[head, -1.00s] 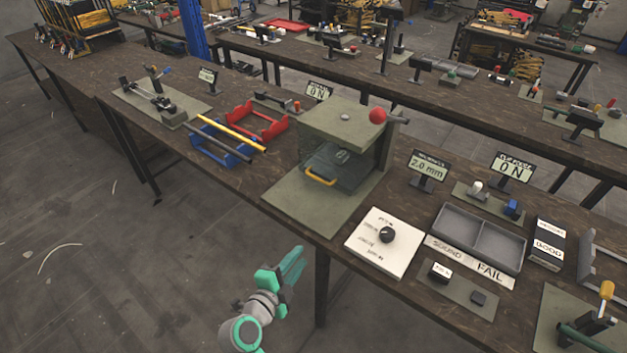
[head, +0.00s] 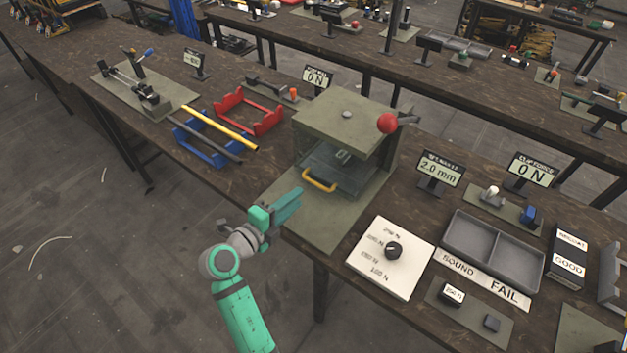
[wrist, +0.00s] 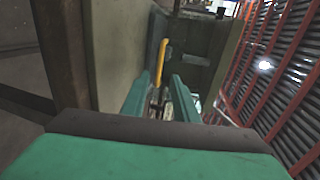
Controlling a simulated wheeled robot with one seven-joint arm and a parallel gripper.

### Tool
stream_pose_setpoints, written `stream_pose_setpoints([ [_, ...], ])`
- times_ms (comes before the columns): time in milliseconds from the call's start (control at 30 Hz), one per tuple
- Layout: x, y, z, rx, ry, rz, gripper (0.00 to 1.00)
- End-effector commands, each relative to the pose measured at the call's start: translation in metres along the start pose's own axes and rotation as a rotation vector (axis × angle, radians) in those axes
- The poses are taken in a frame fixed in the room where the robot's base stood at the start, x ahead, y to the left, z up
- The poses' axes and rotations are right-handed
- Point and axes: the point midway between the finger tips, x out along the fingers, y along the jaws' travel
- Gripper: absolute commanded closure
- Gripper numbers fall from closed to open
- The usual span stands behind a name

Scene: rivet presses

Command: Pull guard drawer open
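The guard drawer (head: 345,172) is a dark, see-through box under the olive top of a press (head: 345,125). Its yellow handle (head: 319,181) faces the front edge of the table. The handle also shows in the wrist view (wrist: 162,58), upright in the picture, ahead of the fingers. My gripper (head: 297,196) is just in front and to the left of the handle in the head view. In the wrist view my gripper (wrist: 160,82) has its two green fingers apart, with the handle lined up between and beyond their tips. No contact is visible.
A red ball knob (head: 387,123) sticks out at the press's right. A white dial panel (head: 378,277) and a grey two-part tray (head: 468,234) lie to the right. Blue (head: 197,150) and red (head: 250,124) racks stand left. The floor left of the table is clear.

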Motion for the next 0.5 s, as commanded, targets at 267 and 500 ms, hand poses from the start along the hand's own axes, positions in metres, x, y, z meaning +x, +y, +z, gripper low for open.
stream_pose_setpoints([
  [267, 0.049, 0.0, 0.0, 0.0, 0.001, 0.0, 0.73],
  [500, 0.083, 0.0, -0.002, 0.0, 0.003, 0.001, 0.73],
])
